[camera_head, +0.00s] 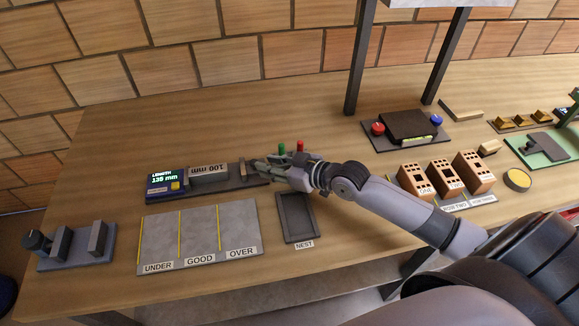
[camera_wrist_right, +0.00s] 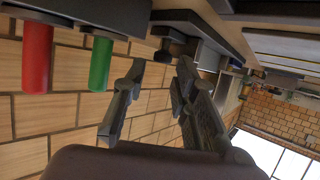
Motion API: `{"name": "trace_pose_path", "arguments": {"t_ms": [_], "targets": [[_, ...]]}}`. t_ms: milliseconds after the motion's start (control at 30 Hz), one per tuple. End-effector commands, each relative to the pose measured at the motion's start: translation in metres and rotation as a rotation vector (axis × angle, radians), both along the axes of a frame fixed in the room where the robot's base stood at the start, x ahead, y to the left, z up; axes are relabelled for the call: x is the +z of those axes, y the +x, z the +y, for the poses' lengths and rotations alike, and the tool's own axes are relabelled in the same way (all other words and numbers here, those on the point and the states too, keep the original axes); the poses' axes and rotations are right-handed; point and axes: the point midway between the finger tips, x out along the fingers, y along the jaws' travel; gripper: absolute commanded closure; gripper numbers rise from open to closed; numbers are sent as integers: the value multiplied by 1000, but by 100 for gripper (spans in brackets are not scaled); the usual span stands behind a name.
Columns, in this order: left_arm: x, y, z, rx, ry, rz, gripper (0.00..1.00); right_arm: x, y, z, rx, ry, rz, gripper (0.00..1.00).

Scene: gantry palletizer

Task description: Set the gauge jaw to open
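The length gauge (camera_head: 165,185) lies on the bench left of centre; its display reads LENGTH 135 mm. A grey 100 mm block (camera_head: 208,175) sits on its dark rail, beside the display. The brownish upright jaw (camera_head: 243,170) stands right of the block, with a gap between them. My right gripper (camera_head: 258,167) is just right of the jaw, partly hiding the rail's end. In the right wrist view the fingers (camera_wrist_right: 161,66) are apart with nothing between them; a dark knob (camera_wrist_right: 164,52) shows just beyond the tips. Contact cannot be told. My left gripper is not in view.
Green (camera_head: 282,149) and red (camera_head: 300,147) upright pegs stand just behind my right gripper. The NEST tray (camera_head: 298,237) and the UNDER/GOOD/OVER plate (camera_head: 200,232) lie in front. A grey-blue fixture (camera_head: 77,255) is at left. Brick-like blocks (camera_head: 442,177) stand at right.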

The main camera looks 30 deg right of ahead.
Motion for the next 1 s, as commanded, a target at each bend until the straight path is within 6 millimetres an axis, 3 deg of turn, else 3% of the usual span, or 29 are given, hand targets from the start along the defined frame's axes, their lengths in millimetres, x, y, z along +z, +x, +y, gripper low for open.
{"name": "trace_pose_path", "arguments": {"t_ms": [200, 400, 1000], "targets": [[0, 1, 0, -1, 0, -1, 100, 17, -42, -23, 1, -5, 5, 74], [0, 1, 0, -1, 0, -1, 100, 28, -62, -34, 0, -4, 2, 74], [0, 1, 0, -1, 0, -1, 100, 33, -70, -38, -1, -1, -1, 74]]}}
